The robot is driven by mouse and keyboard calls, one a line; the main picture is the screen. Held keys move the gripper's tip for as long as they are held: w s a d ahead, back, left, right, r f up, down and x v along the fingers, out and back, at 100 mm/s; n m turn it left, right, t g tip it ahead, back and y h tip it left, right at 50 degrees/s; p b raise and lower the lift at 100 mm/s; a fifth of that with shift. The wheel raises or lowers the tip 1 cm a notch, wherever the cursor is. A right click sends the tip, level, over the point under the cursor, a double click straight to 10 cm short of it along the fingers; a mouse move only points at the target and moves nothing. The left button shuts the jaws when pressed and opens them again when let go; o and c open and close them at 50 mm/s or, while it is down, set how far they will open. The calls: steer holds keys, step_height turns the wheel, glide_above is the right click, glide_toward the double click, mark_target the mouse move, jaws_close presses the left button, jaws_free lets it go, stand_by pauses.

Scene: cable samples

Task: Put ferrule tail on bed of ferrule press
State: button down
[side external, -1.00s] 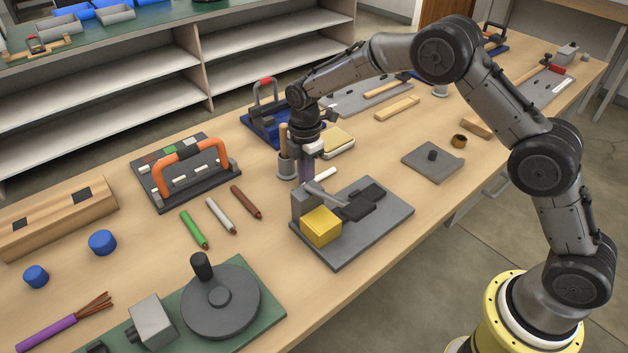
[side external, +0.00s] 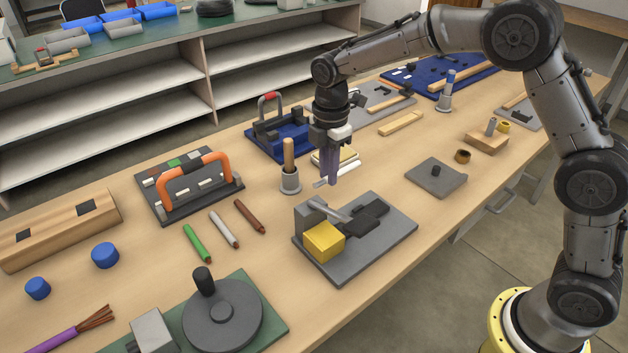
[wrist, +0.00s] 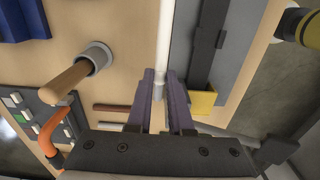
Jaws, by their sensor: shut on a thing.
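The ferrule tail (wrist: 163,45) is a thin white cable with a greyish ferrule end. My gripper (side external: 331,178) is shut on it near the ferrule end, which shows between the purple fingers (wrist: 160,88) in the wrist view. In the side view the white tail (side external: 349,169) sticks out to the right of the fingers and a grey tip shows to their left. The ferrule press (side external: 390,236) is a grey plate with a grey upright, a lever, a yellow block (side external: 323,240) and a dark bed (side external: 366,216). My gripper is above and behind it, apart from it.
A wooden-handled tool stands in a grey cup (side external: 290,182) left of my gripper. A blue fixture (side external: 285,135) and a pale yellow pad (side external: 340,157) lie behind. Green, white and brown cable pieces lie left.

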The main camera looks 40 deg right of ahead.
glide_toward(357, 209)
step_height(357, 209, up, 2)
steer(key=s+a, duration=0.2)
steer(key=s+d+r, duration=0.2)
steer(key=s+r, duration=0.1)
steer(key=s, duration=1.1)
steer(key=w+f, duration=0.2)
steer(key=w, duration=0.2)
steer(key=w+a+f, duration=0.1)
steer(key=w+f, duration=0.2)
steer(key=w, duration=0.1)
steer(key=w+a+f, duration=0.1)
steer(key=w+f, duration=0.2)
steer(key=w, duration=0.2)
steer(key=shift+w+f, duration=0.15)
steer(key=shift+w, duration=0.05)
steer(key=shift+w+f, duration=0.2)
steer(key=shift+f, duration=0.8)
steer(key=shift+w+f, duration=0.15)
steer(key=shift+f, duration=0.8)
